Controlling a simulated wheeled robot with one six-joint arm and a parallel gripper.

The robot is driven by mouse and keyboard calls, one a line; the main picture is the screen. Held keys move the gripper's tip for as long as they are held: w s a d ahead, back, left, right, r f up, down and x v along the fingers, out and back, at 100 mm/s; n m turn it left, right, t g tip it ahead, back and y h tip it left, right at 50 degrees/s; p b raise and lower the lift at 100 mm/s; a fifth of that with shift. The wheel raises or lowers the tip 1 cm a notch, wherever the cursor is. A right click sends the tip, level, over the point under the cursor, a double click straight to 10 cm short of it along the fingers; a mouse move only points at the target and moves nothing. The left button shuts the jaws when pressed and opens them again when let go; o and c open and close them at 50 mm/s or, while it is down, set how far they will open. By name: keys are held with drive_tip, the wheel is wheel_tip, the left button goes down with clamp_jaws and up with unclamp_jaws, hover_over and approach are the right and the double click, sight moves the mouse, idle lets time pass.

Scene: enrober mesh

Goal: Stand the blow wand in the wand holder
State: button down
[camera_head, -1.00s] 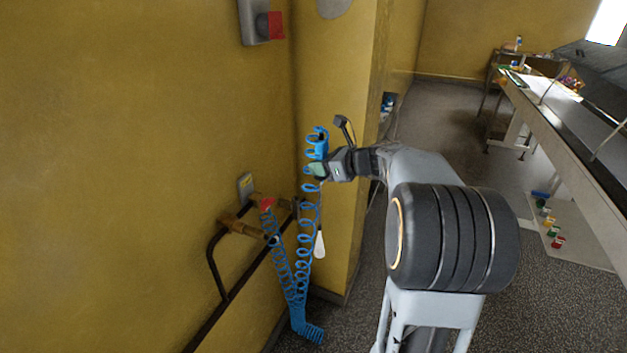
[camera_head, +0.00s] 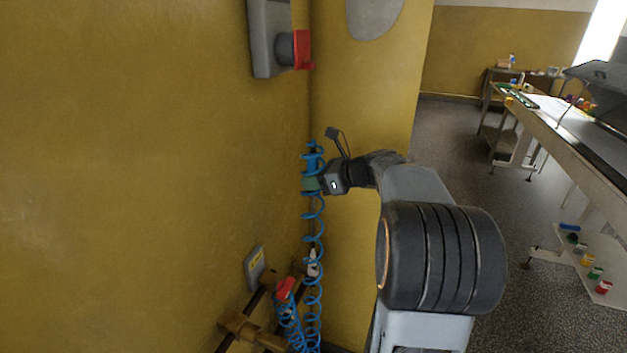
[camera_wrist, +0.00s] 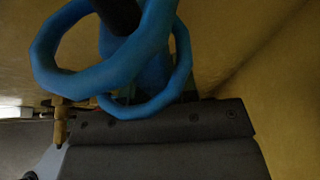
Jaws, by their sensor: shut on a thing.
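My gripper (camera_head: 312,184) is shut on the blue blow wand (camera_head: 313,162) in the corner of the yellow walls. The blue coiled hose (camera_head: 313,230) runs around and below it, hiding much of the wand. In the wrist view, hose loops (camera_wrist: 95,78) cross in front of the wand's blue body (camera_wrist: 153,72), and a dark part shows at the top. A small white piece (camera_head: 312,262) shows behind the hose below my gripper; I cannot tell whether it belongs to the wand holder. I cannot make out the holder clearly.
A grey box with a red switch (camera_head: 293,48) juts from the wall above. Brass pipework (camera_head: 240,327) with a red-handled valve (camera_head: 285,290) is low on the wall. A long work table (camera_head: 570,140) stands at right, with open floor (camera_head: 455,170) before it.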

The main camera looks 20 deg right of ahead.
drive_tip(key=shift+d+r+p, duration=0.1)
drive_tip(key=shift+p, duration=0.2)
wheel_tip(320, 180, down, 6)
drive_tip(key=b, duration=0.3)
drive_tip(key=shift+r+b, duration=0.15)
drive_tip(key=shift+b, duration=0.15)
drive_tip(key=shift+f, duration=0.2)
idle(1.4)
drive_tip(key=shift+f, duration=0.2)
idle(0.4)
drive_tip(key=shift+f+b, duration=2.8)
drive_tip(key=shift+f, duration=1.65)
